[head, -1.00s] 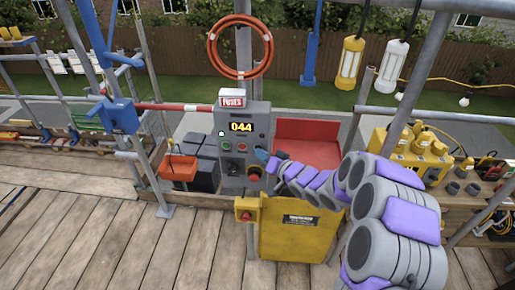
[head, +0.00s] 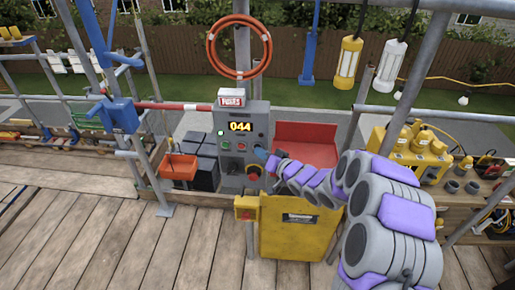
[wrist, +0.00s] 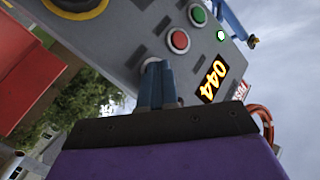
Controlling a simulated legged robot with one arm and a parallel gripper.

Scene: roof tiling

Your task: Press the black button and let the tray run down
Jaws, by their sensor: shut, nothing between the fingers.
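The grey control box (head: 243,120) stands in the middle of the head view, its display reading 044. Its green button (wrist: 199,14) and red button (wrist: 178,40) show in the wrist view. My gripper (wrist: 153,70) is shut and empty, its blue fingertips against or very near the box face beside the red button. A pale ring shows around the tips; they cover what lies there, so the black button is not clearly visible. In the head view my gripper (head: 262,154) is at the box's right side. A red tray-like panel (head: 306,134) stands behind my arm.
A small lamp (head: 221,132) on the box glows green. A yellow bin (head: 297,243) stands below my arm, with a yellow box with a red button (head: 247,208) beside it. A large knob (head: 253,171) sits low on the box. Scaffold poles flank the plank deck.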

